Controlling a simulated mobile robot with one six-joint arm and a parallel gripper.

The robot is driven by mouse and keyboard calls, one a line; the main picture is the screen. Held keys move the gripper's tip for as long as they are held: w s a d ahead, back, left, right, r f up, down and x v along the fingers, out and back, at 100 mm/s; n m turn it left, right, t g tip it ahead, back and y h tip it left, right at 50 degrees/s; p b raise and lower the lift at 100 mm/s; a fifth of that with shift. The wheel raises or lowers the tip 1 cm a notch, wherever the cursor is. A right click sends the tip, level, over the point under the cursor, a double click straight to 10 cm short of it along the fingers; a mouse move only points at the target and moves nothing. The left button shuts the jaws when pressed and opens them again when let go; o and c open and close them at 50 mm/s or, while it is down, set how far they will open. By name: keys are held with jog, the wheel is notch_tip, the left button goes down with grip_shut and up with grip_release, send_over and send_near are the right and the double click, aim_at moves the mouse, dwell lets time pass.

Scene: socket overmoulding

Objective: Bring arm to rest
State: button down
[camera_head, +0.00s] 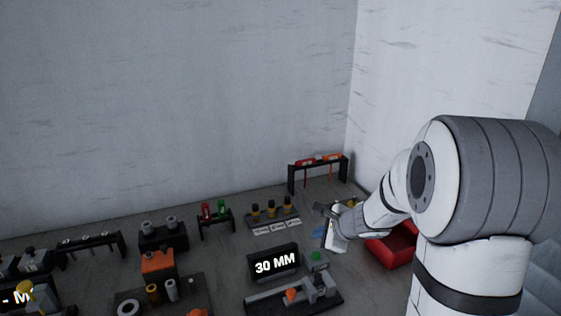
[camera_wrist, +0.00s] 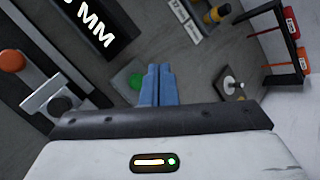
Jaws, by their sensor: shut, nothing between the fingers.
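My gripper (camera_wrist: 157,85) shows in the wrist view with its two blue fingers side by side, closed and empty, above the grey bench. In the head view my arm comes in from the right, and its white and dark end (camera_head: 335,226) is over the bench's right part, left of the red bin. A green round button (camera_wrist: 135,81) lies beyond the fingertips in the wrist view.
A red bin (camera_head: 392,249) stands beside my forearm. A black rack (camera_head: 319,171) with red and orange tools is behind, near the wall corner. A "30 MM" display (camera_head: 274,262) and a fixture with an orange button (camera_head: 291,295) stand in front. More holders fill the left.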

jog(key=s+a+r+n+g, duration=0.2)
jog(key=s+a+r+n, duration=0.1)
jog(key=s+n, duration=0.25)
jog(key=s+a+r+n+g, duration=0.1)
jog(key=s+a+r+n, duration=0.15)
jog(key=s+n, duration=0.35)
jog(key=s+d+n+g+h, duration=0.1)
jog(key=s+d+n+h, duration=0.1)
jog(key=s, duration=0.5)
jog(key=s+d+r+n+g+h, duration=0.1)
jog(key=s+d+n+h, duration=0.1)
jog(key=s+n, duration=0.5)
jog(key=shift+s+d+r+h+p, duration=0.35)
jog(key=shift+s+d, duration=0.25)
jog(key=shift+d, duration=0.3)
